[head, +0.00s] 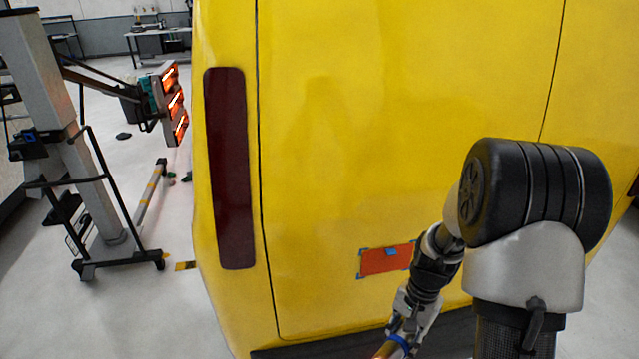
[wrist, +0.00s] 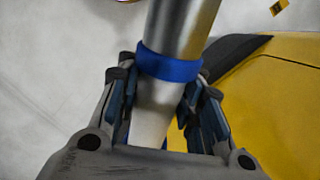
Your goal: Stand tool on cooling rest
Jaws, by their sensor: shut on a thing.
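The tool is a silver cylinder with a blue band (wrist: 180,30), running up out of the wrist view. My gripper (wrist: 160,112) has its fingers closed on both sides of the tool's pale narrower part, just below the blue band. In the head view my gripper (head: 406,316) points down at the bottom edge, in front of the yellow van's rear. The tool (head: 392,348) shows there with its blue band and an orange-tinted part, cut off by the frame. I cannot make out a cooling rest in either view.
The yellow van (head: 400,110) fills the middle, with a dark bumper (head: 330,345) low down. A red patch with blue tape (head: 384,261) is on its door. A wheeled stand with glowing heat lamps (head: 173,103) stands at left. Grey floor (head: 180,320) is open at lower left.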

